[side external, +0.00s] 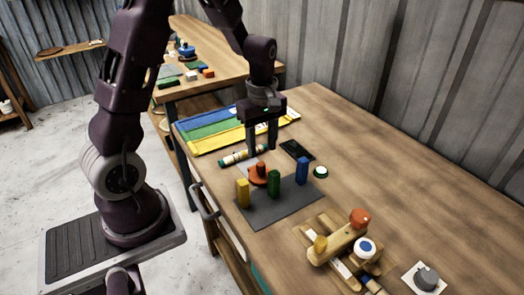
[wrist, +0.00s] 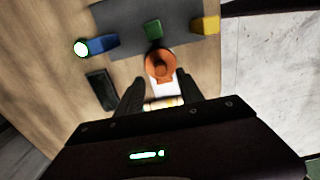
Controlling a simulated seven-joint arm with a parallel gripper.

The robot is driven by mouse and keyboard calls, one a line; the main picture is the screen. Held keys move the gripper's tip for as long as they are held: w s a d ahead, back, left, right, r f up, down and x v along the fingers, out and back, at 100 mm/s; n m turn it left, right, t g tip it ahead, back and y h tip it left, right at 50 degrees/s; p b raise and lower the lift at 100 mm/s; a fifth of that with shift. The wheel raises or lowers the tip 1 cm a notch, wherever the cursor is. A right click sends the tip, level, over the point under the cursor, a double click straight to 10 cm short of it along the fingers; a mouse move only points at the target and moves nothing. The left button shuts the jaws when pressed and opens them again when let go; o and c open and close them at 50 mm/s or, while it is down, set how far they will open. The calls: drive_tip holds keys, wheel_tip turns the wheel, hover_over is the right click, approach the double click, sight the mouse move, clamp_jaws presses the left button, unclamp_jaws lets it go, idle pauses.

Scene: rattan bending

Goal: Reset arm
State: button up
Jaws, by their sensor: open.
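My gripper (side external: 262,138) hangs over the work table, fingers pointing down and apart, with nothing held between them. In the wrist view my gripper (wrist: 160,95) shows two dark fingers on either side of a striped rod (wrist: 162,103). The rod (side external: 243,155) lies on the table near the fingers, partly hidden in the wrist view by my gripper body. An orange knob-like piece (side external: 258,174) stands just past the fingertips; it also shows in the wrist view (wrist: 160,66). I cannot tell whether the fingers touch anything.
A dark grey mat (side external: 282,208) bears yellow (side external: 242,193), green (side external: 273,183) and blue (side external: 302,170) blocks. A wooden fixture (side external: 337,246) stands at the front right, near a grey knob (side external: 426,278). Coloured trays (side external: 212,130) lie behind. The table's right side is clear.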

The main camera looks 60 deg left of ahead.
drive_tip(key=shift+r, duration=0.1)
drive_tip(key=s+d+r+m+t, duration=0.2)
drive_tip(key=s+d+r+m, duration=0.4)
drive_tip(key=s+r+m, duration=0.2)
drive_tip(key=s+d+r+m+t, duration=0.3)
drive_tip(key=s+d+r+m, duration=0.3)
drive_tip(key=s+r+m, duration=0.3)
drive_tip(key=shift+s+m+t, duration=0.3)
drive_tip(key=shift+s+m, duration=0.2)
